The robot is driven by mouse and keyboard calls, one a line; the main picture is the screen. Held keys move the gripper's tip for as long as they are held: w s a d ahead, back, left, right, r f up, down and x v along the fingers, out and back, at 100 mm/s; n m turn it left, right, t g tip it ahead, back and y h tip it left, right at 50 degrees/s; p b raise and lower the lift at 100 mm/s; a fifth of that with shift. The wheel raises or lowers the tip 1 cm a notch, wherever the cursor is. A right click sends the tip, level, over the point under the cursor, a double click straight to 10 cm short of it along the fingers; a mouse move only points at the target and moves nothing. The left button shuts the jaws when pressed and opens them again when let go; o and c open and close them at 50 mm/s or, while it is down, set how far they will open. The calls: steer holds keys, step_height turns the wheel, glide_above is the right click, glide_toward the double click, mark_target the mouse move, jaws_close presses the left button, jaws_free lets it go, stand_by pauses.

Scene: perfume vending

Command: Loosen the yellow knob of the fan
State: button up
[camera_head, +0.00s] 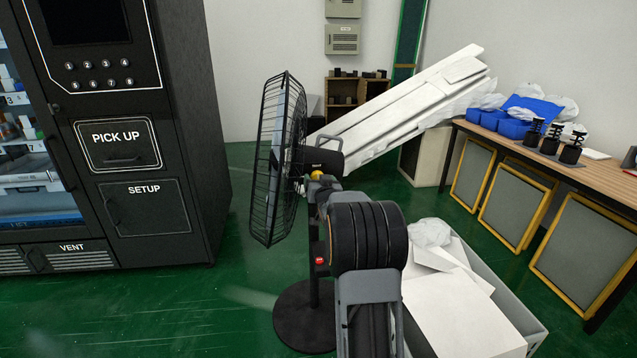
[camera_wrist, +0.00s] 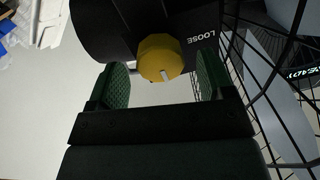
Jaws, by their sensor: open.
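The black fan (camera_head: 280,160) stands in the middle of the head view, its cage turned to the left, on a round black base (camera_head: 305,318). Its yellow knob (camera_head: 317,175) shows below the motor housing (camera_head: 322,158), partly hidden by my arm. In the wrist view the yellow knob (camera_wrist: 161,58) has a pale mark on its face, and the word LOOSE is printed on the housing beside it. My gripper (camera_wrist: 162,82) is open, with one green-padded finger on each side of the knob. I cannot tell whether either finger touches it.
The fan cage wires (camera_wrist: 262,85) run close to the right finger in the wrist view. A black vending machine (camera_head: 120,140) stands at left. A grey bin of white scraps (camera_head: 500,300) is at lower right. A wooden workbench (camera_head: 590,180) stands at right.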

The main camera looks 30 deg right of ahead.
steer(key=shift+w+d, duration=0.1)
steer(key=shift+w, duration=0.15)
steer(key=c, duration=0.9)
